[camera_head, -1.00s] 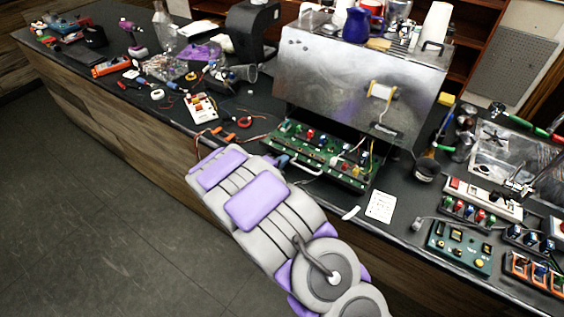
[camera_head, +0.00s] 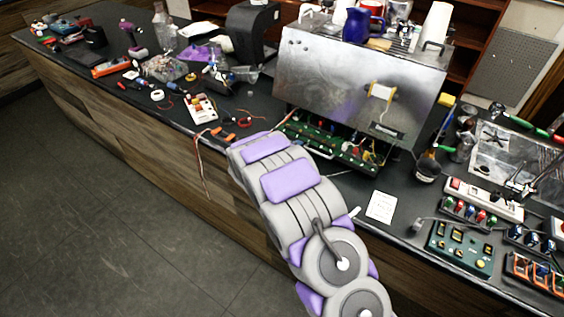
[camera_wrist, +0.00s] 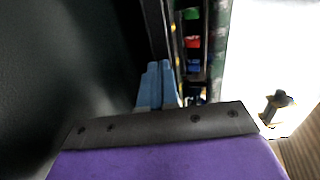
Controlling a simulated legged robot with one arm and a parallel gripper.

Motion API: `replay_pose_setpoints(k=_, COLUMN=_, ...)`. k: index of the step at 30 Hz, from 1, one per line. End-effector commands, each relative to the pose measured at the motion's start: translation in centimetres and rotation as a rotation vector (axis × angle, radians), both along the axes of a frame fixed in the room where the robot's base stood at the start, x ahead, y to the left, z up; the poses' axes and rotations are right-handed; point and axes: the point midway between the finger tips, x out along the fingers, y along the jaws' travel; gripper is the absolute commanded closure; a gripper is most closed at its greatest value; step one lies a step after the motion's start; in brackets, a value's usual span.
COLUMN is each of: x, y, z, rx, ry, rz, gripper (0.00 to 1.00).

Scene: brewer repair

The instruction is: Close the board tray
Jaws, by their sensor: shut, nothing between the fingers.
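The board tray (camera_head: 334,149) holds a green circuit board with coloured parts and sticks out from under the front of the metal brewer (camera_head: 345,84). Less of it shows past the brewer front than before, and my arm hides its left front part. My gripper is hidden behind my arm in the head view. In the wrist view my gripper (camera_wrist: 158,85) has its two blue fingers shut together and empty. The fingertips are close beside a dark edge and the board's coloured parts (camera_wrist: 192,42). I cannot tell whether they touch the tray.
A white note (camera_head: 381,206) lies on the counter right of the tray. A power strip (camera_head: 483,199) and a green box (camera_head: 460,246) stand farther right. Tools, wires and a white-and-red device (camera_head: 201,108) lie to the left.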

Motion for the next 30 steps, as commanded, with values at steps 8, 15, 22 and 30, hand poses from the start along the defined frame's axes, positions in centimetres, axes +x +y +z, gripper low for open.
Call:
replay_pose_setpoints(k=8, x=4.5, y=-3.4, z=0.1, rx=0.000, ry=0.000, rz=-0.002, gripper=1.00)
replay_pose_setpoints(k=15, x=6.7, y=-4.8, z=0.2, rx=-0.003, ry=-0.003, rz=-0.001, gripper=1.00)
replay_pose_setpoints(k=22, x=7.4, y=-5.2, z=0.1, rx=-0.002, ry=-0.002, rz=0.001, gripper=1.00)
replay_pose_setpoints(k=30, x=7.6, y=-5.4, z=0.2, rx=0.000, ry=-0.003, rz=0.002, gripper=1.00)
